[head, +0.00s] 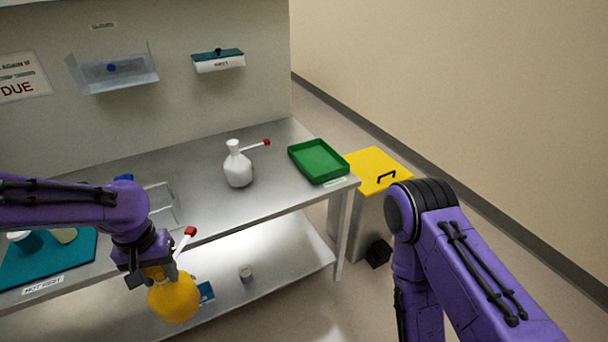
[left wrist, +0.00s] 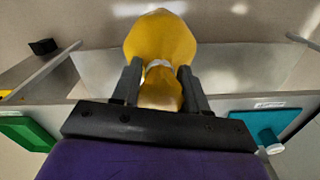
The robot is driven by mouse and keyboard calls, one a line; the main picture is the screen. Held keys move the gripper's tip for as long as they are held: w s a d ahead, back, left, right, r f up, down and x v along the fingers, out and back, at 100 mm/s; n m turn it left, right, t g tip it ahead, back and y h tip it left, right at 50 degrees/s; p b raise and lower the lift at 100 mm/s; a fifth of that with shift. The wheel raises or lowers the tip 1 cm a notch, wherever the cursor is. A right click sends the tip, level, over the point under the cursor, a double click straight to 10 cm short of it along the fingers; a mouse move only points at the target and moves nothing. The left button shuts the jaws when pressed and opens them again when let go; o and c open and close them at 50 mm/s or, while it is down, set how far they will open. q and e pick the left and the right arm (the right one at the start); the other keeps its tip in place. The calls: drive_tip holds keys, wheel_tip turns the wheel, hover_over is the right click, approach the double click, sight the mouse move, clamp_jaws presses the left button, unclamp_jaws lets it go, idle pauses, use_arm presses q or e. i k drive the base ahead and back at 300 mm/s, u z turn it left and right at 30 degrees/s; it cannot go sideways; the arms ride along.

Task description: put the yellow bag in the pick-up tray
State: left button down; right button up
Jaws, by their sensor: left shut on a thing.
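The yellow bag (head: 174,299) is round with a narrow neck and hangs from my left gripper (head: 150,268) in front of the table's front edge. In the left wrist view the bag (left wrist: 160,40) shows beyond the two black fingers of the left gripper (left wrist: 158,88), which are shut on its neck. A red-tipped white stick shows beside the bag's neck in the head view. A green tray (head: 318,161) lies empty at the table's right end, with a label on its front; I take it as the pick-up tray. My right arm is at the right, its gripper out of view.
A white bag-shaped flask (head: 238,168) with a red-tipped stick stands left of the green tray. A teal mat (head: 75,258) with items lies at the left. A yellow-lidded bin (head: 375,165) stands right of the table.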

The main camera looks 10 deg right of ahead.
sight(314, 158)
drive_tip(key=z, duration=0.05)
drive_tip(key=i, duration=0.7)
drive_tip(key=z, duration=0.9)
drive_tip(key=i, duration=0.4)
drive_tip(key=z, duration=0.2)
